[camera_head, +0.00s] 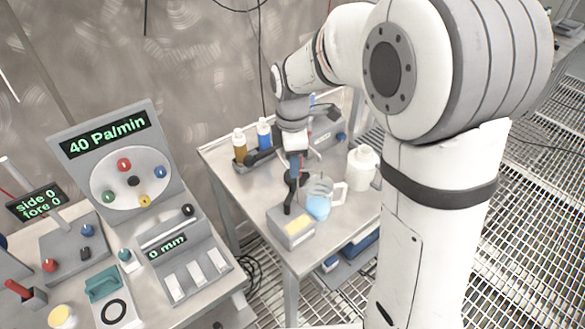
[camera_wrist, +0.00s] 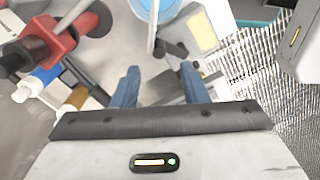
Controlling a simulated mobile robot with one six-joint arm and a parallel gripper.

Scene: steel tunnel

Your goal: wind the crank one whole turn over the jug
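A jug (camera_head: 318,207) with pale blue contents and a white handle stands on the steel table. It also shows at the top edge of the wrist view (camera_wrist: 170,14). A dark crank-like arm (camera_head: 290,198) stands beside the jug, and a dark knobbed piece (camera_wrist: 170,48) lies just beyond my fingertips in the wrist view. My gripper (camera_head: 294,172) points down above this dark arm, left of the jug. In the wrist view my gripper (camera_wrist: 162,75) has its blue fingers apart, with nothing clearly held. The exact crank linkage is partly hidden.
A grey box with a yellow pad (camera_head: 293,228) sits at the table's front corner. A white jar (camera_head: 362,166) stands right of the jug. Brown and blue bottles (camera_head: 240,147) stand behind. A console (camera_head: 120,170) reads "40 Pa/min" at left.

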